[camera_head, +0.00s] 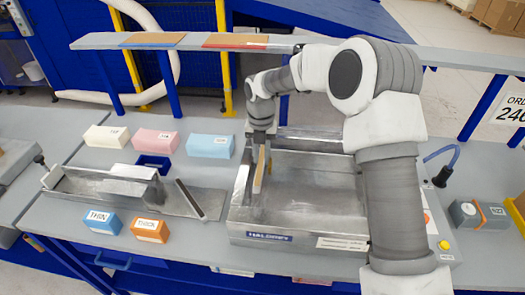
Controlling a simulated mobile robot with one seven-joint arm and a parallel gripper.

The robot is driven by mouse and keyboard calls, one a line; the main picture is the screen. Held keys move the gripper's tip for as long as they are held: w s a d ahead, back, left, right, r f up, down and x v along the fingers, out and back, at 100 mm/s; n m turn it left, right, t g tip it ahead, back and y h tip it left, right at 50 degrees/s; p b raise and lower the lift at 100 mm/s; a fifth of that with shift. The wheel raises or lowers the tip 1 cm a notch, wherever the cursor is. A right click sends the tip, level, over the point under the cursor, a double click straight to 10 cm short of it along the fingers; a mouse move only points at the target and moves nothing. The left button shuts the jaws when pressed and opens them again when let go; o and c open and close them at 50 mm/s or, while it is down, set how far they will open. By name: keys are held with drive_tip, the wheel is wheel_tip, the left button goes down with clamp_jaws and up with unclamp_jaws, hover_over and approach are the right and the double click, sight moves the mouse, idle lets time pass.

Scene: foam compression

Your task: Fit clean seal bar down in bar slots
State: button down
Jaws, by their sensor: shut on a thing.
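My gripper (262,136) points down over the left part of the open metal machine tray (305,228). It is shut on a narrow, pale tan bar (260,170), which looks like the seal bar. The bar hangs below the fingers, steeply tilted in the picture, inside the tray's left end. I cannot tell whether its lower end touches the tray. The bar slots are too small to make out. Another long, dark-edged bar (190,199) lies on a grey plate left of the machine. My arm hides the tray's right side.
Cream (107,138), pink (156,141) and light blue (210,146) blocks stand at the back left. A metal trough (100,186) lies before them, with blue (103,222) and orange (150,230) labelled blocks nearer. A raised shelf (100,41) crosses behind. A grey-blue device (478,215) sits at right.

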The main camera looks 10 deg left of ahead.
sight(261, 159)
drive_tip(key=shift+f+b, duration=3)
drive_tip(key=shift+f, duration=1.65)
drive_tip(key=shift+f+b, duration=0.35)
drive_tip(key=shift+f, duration=0.25)
drive_tip(key=shift+f+b, duration=0.8)
drive_tip(key=shift+f, duration=0.6)
drive_tip(key=c, duration=0.7)
unclamp_jaws()
drive_tip(key=shift+r, duration=0.1)
drive_tip(key=shift+o, duration=0.2)
drive_tip(key=shift+r+p, duration=3.35)
drive_tip(key=shift+r, duration=1.65)
